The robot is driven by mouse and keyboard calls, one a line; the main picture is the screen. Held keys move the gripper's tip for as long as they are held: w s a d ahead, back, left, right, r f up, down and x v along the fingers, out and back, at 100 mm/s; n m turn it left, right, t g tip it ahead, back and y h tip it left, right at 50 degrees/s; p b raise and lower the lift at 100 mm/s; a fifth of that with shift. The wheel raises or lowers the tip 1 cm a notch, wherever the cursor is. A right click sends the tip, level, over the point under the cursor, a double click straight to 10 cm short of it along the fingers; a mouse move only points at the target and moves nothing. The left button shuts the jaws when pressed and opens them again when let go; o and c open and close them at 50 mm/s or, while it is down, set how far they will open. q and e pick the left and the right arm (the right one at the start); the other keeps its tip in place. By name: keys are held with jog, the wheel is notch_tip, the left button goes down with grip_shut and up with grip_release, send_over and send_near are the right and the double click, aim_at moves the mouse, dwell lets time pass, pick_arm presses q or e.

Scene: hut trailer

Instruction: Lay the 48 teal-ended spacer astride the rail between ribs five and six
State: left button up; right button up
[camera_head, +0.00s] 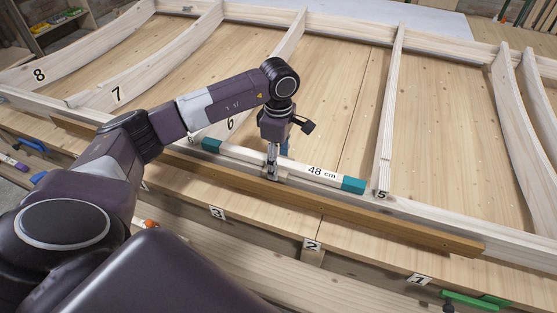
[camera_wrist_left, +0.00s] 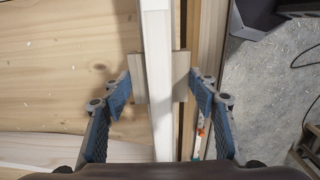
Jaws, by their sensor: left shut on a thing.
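The spacer (camera_head: 325,174) is a pale bar marked "48 cm" with teal ends. It lies lengthwise along the pale front rail (camera_head: 425,213), between rib six (camera_head: 288,45) and rib five (camera_head: 391,95). One teal end is near the "6" label, the other near the "5" label. My left gripper (camera_head: 272,172) is shut on the spacer's middle from above. In the left wrist view, its blue-padded fingers (camera_wrist_left: 158,95) flank the pale bar and a short tan cross block (camera_wrist_left: 181,75). I cannot tell whether the spacer rests fully on the rail. My right gripper is not in view.
A brown strip (camera_head: 400,228) runs along the front of the rail. Ribs seven (camera_head: 150,70) and eight (camera_head: 85,52) stand to the left. Numbered tags line the bench front, and a green clamp (camera_head: 470,300) sits at lower right. The panel between the ribs is bare.

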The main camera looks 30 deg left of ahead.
aim_at(278, 160)
pick_arm(q)
jog(key=shift+f+b, duration=0.35)
jog(key=shift+f, duration=0.1)
jog(key=o, duration=1.8)
jog(key=shift+c, duration=0.2)
jog(key=shift+r, duration=0.1)
notch_tip(278, 160, up, 12)
